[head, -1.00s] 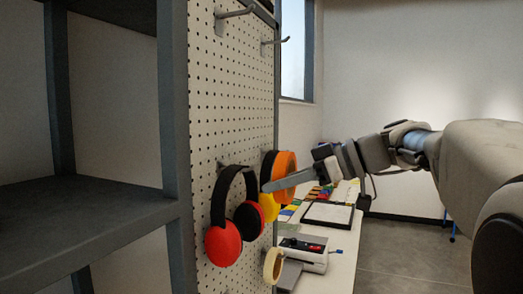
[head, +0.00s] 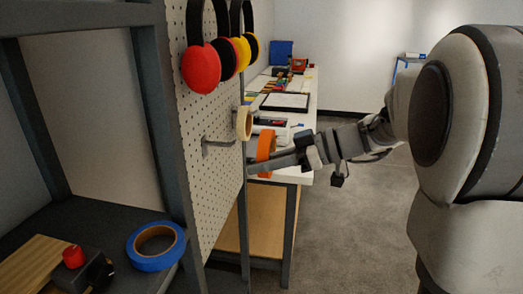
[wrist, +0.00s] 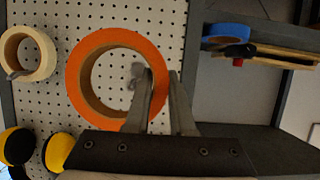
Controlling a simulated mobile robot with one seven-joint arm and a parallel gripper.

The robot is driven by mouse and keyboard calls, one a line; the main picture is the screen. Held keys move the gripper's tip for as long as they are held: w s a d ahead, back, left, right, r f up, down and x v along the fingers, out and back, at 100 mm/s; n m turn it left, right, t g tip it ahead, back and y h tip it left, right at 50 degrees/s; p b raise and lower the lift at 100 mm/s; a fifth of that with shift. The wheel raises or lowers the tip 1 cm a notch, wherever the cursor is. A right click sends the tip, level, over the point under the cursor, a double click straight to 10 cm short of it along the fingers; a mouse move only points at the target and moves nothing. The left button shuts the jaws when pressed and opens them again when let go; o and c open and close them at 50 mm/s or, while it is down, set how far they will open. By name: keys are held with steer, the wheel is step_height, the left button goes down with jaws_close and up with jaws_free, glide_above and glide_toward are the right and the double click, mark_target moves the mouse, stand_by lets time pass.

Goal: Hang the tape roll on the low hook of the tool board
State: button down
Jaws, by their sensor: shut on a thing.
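The orange tape roll (head: 265,146) is in my gripper (head: 254,168), off the front of the pegboard tool board (head: 217,118). In the wrist view my gripper (wrist: 161,78) is shut on the ring's wall (wrist: 84,52), one finger in the hole, the other outside. The roll faces the board, upright. A bare grey hook (head: 218,143) sticks out low on the board, its tip left of the roll in the head view. A grey hook-like shape (wrist: 137,72) shows through the hole. Whether its tip enters the hole cannot be told.
A cream tape roll (head: 244,123) hangs beside it; red (head: 201,69) and yellow earmuffs hang above. A grey shelf (head: 110,225) at left holds a blue tape roll (head: 157,247). A white-topped table (head: 303,140) stands behind. Open floor lies right.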

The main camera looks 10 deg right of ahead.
steer(key=p, duration=0.5)
glide_toward(198, 170)
steer(key=shift+a, duration=0.5)
steer(key=p+x, duration=0.3)
steer(key=shift+w+a+r, duration=0.1)
steer(key=shift+w+a, duration=0.1)
steer(key=shift+a+f+b, duration=0.1)
steer(key=shift+f+b, duration=0.3)
steer(key=shift+b, duration=0.05)
steer(key=shift+w+a+f+b, duration=0.2)
steer(key=shift+a+f+b, duration=0.15)
steer(key=shift+b, duration=0.65)
steer(key=shift+a+b, duration=0.1)
steer(key=shift+b, duration=0.75)
steer(key=c, duration=0.7)
jaws_free()
